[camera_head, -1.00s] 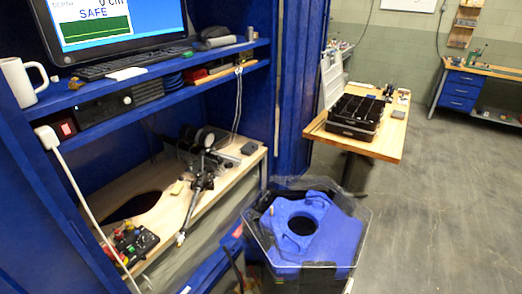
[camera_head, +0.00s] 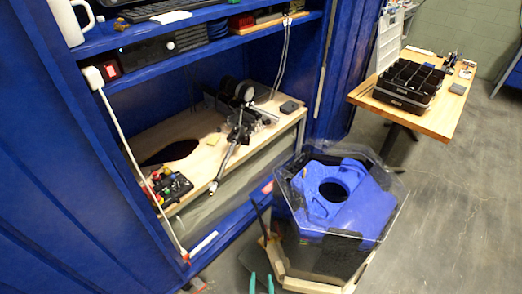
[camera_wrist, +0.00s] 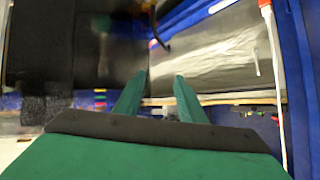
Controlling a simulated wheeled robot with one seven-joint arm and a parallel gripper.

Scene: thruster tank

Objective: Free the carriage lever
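My gripper (camera_head: 262,283) shows as two green fingertips at the bottom edge of the head view, just left of the hexagonal tank's foot. In the wrist view my gripper (camera_wrist: 159,82) has its two green fingers apart with nothing between them. A dark jointed metal arm with a long rod (camera_head: 232,150) stands on the wooden bench top, well above and left of my gripper in the head view. I cannot tell for sure whether this is the carriage with its lever. No lever is in my grip.
A clear-walled hexagonal tank with a blue top (camera_head: 372,212) stands beside my gripper. A control box with coloured buttons (camera_head: 170,188) sits on the wooden bench top (camera_head: 205,158). A white cable (camera_head: 135,160) hangs down the blue cabinet. A table (camera_head: 440,117) bears black bins. Floor at right is clear.

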